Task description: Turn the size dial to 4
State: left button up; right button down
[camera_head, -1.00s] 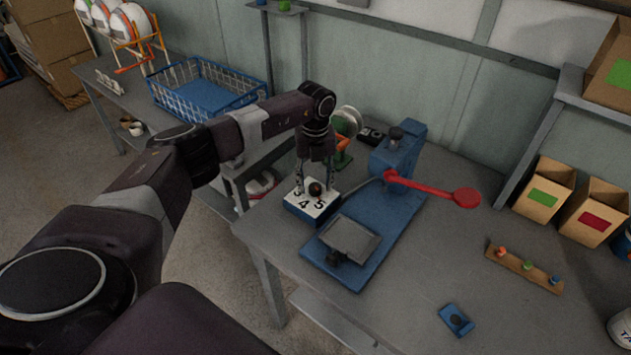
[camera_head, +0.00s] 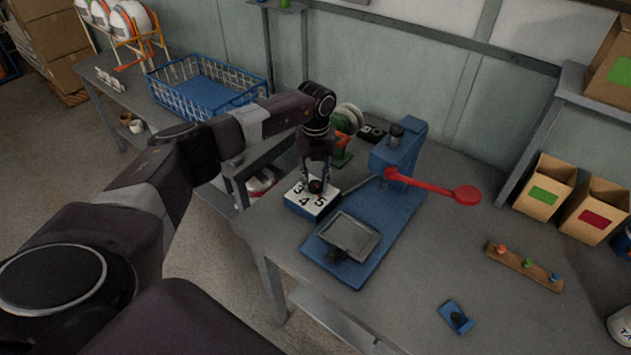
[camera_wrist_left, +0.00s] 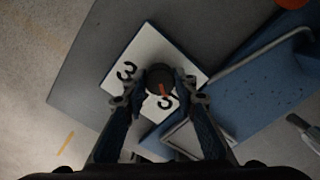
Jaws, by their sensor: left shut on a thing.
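The size dial is a dark round knob (camera_head: 316,186) on top of a blue box with a white face (camera_head: 303,203) at the table's left edge. The numbers 3, 4 and 5 show around the knob. My left gripper (camera_head: 316,184) points down from above, shut on the knob. In the left wrist view, the knob (camera_wrist_left: 160,76) is between the fingertips (camera_wrist_left: 160,92). A red pointer mark (camera_wrist_left: 164,91) on it slants toward the lower right, beside a partly hidden digit. The 3 is clear at upper left. My right gripper is not in view.
A blue press (camera_head: 396,200) with a red lever (camera_head: 440,188) stands right beside the dial box. A green and orange device (camera_head: 343,140) is behind it. A wooden strip with coloured knobs (camera_head: 524,267) and a small blue part (camera_head: 456,316) lie further right.

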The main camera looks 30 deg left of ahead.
pick_arm(q)
jog(key=m+b, duration=0.2)
jog(key=m, duration=0.3)
jog(key=shift+b, duration=0.3)
jog(key=m+b, duration=0.1)
jog(key=m, duration=0.2)
jog(key=shift+m+b, duration=0.7)
jog(key=shift+m, duration=1)
jog(key=shift+r, duration=0.1)
jog(key=o, duration=1.2)
jog(key=shift+c, duration=0.2)
